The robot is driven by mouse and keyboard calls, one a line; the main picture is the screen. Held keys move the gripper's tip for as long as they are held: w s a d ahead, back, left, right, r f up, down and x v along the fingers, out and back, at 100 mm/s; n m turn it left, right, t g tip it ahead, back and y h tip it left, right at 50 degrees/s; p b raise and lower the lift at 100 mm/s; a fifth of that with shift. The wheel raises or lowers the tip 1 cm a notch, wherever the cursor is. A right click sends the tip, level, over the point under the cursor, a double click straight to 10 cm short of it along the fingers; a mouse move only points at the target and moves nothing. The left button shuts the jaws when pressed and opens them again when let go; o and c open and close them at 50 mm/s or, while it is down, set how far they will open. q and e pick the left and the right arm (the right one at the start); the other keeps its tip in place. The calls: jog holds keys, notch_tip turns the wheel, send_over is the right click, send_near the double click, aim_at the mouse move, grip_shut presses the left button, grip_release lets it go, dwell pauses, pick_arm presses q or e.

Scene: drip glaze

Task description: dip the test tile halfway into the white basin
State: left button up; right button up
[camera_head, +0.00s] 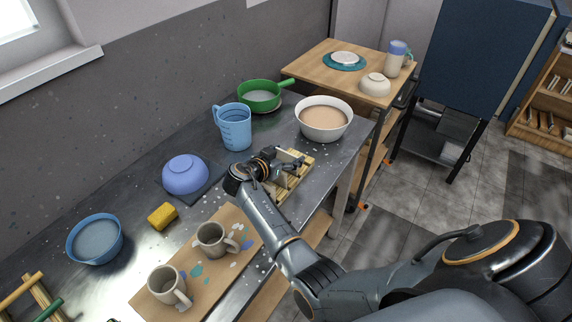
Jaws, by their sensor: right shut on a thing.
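The white basin (322,134) stands at the far right end of the metal table, filled with a beige liquid. My right gripper (283,159) is in front of the basin and to its left, over a small wooden slatted rack (296,177). It is shut on a small pale piece, which looks like the test tile (291,157). The fingers hide part of the tile, and I cannot tell whether it touches the rack. The tile is apart from the basin. My left gripper is not in view.
A blue jug (234,128) and a green pan (260,97) stand behind and left of the gripper. A purple bowl (185,171), yellow sponge (162,216), blue bowl (95,240) and two mugs (212,240) are nearer left. A wooden-topped cart (310,68) adjoins the table.

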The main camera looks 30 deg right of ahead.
jog(key=shift+r+p, duration=1.35)
jog(key=shift+r, duration=1.45)
jog(key=shift+f, duration=0.1)
